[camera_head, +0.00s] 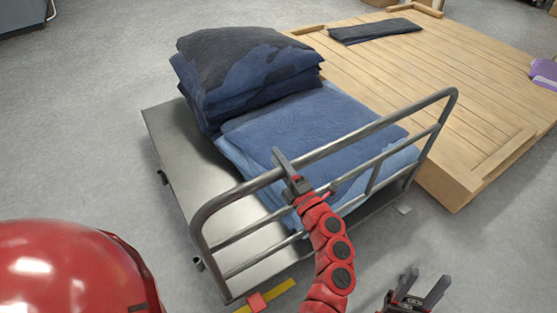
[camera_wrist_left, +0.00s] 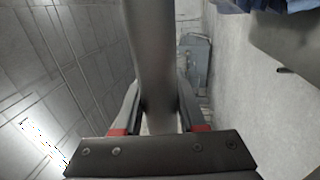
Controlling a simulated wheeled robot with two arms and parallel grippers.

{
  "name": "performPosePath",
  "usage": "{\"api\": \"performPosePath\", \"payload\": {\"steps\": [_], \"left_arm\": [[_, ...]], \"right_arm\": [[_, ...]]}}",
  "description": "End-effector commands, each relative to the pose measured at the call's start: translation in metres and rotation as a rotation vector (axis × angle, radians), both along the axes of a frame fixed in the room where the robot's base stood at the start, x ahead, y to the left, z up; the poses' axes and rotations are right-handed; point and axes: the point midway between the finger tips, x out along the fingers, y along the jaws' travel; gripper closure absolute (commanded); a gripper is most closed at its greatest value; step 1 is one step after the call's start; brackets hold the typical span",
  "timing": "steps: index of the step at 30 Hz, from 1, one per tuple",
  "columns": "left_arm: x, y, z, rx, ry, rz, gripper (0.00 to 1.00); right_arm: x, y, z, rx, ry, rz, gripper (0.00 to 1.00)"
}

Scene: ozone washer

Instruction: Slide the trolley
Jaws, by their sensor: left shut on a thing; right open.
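The trolley (camera_head: 183,160) is a flat metal platform cart with a grey tubular handle (camera_head: 372,127) at its near side. Stacks of folded dark and blue denim (camera_head: 245,75) lie on its deck. My left gripper (camera_head: 288,170) is shut on the handle's top bar, left of its middle. In the left wrist view the handle tube (camera_wrist_left: 152,60) runs between the two fingers (camera_wrist_left: 157,112). My right gripper (camera_head: 428,291) is open and empty, low at the bottom edge, apart from the trolley.
A low wooden slatted platform (camera_head: 450,95) stands close behind and right of the trolley, with a folded dark cloth (camera_head: 375,31) on it. A purple item (camera_head: 544,73) sits at its right edge. Grey floor (camera_head: 80,120) is open to the left.

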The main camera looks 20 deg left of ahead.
Motion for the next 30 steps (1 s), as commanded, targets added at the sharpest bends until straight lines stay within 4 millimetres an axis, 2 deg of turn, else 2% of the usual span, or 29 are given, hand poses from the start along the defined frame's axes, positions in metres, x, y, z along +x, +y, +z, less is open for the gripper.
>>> {"api": "performPosePath", "payload": {"steps": [20, 26, 30], "left_arm": [[0.000, 0.000, 0.000, -0.001, 0.001, 0.000, 1.00], [-0.010, -0.012, -0.002, -0.002, 0.002, 0.000, 1.00], [-0.009, -0.011, -0.002, -0.002, 0.002, 0.001, 1.00]], "right_arm": [[0.000, 0.000, 0.000, 0.000, 0.000, 0.000, 0.50], [0.000, 0.000, -0.004, 0.000, 0.000, 0.000, 0.50], [0.000, 0.000, -0.003, 0.000, 0.000, 0.000, 0.50]]}}
